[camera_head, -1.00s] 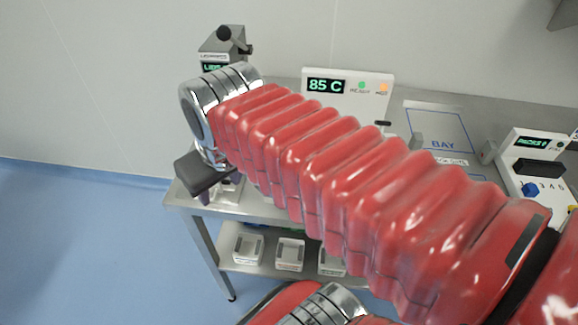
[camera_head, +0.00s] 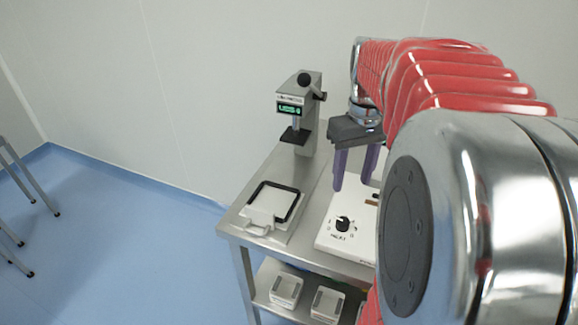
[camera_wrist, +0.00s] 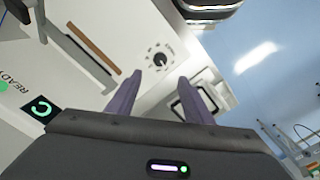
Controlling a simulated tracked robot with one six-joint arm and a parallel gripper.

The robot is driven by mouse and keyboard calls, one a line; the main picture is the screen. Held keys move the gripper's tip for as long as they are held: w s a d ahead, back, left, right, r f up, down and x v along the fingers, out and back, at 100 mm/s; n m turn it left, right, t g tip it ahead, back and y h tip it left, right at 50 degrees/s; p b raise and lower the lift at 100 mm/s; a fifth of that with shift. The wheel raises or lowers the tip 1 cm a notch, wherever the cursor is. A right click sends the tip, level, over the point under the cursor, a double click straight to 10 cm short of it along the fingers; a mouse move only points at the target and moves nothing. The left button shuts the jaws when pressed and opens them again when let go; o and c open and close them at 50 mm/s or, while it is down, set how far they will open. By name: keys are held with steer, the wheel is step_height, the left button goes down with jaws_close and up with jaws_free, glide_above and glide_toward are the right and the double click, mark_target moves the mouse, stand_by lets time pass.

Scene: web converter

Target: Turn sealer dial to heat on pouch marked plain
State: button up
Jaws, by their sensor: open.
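The sealer (camera_head: 330,245) is a white box on the steel bench, partly hidden by my arm in the head view. Its dial (camera_head: 343,224) is a black round knob with marks around it, too small to read. In the wrist view, the dial (camera_wrist: 160,60) lies just beyond and between my fingertips, with a brown bar (camera_wrist: 93,48) on the sealer to its left. My gripper (camera_head: 354,182) has two purple fingers pointing down, apart and empty, above the dial's side of the sealer. In the wrist view, my gripper (camera_wrist: 160,76) is clear of the knob. I see no pouch marked plain.
A grey device with a green display (camera_head: 291,108) stands at the back left. A white plate with a black frame (camera_head: 272,203) lies left of the sealer. White bins (camera_head: 286,290) stand on the lower shelf. Blue floor (camera_head: 120,240) is open to the left.

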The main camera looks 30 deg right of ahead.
mark_target(343, 220)
steer(key=shift+f, duration=0.1)
step_height(343, 220, down, 14)
steer(key=shift+a+r, duration=0.15)
steer(key=shift+r, duration=0.05)
stand_by(0.7)
steer(key=shift+c, duration=0.3)
steer(key=shift+w, duration=0.1)
steer(key=c, duration=1)
